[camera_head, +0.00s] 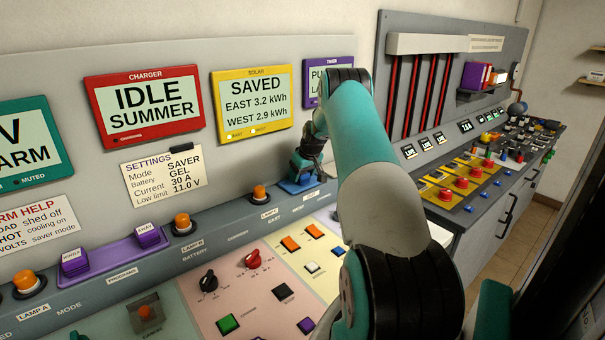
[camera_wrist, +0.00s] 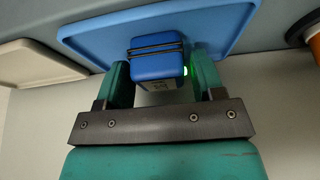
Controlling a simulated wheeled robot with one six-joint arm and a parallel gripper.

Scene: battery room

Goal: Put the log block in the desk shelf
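The log block appears to be the blue block (camera_wrist: 158,62) with dark bands across its top in the wrist view. It sits at a wider blue tray (camera_wrist: 95,38). My gripper (camera_wrist: 160,78) has one finger on each side of the block, very close to it. I cannot tell whether both fingers press on it. In the head view my gripper (camera_head: 305,165) is down at the blue tray (camera_head: 290,187) on the console ledge, and the block is mostly hidden there. The desk shelf appears to be the small shelf (camera_head: 484,95) on the far grey panel, holding purple and orange items.
The console's upright panel with the yellow SOLAR display (camera_head: 252,104) stands close behind my gripper. An orange button (camera_head: 260,194) is on the ledge to its left. The far bench (camera_head: 470,212) carries red buttons and small parts. Floor (camera_head: 530,230) shows at the right.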

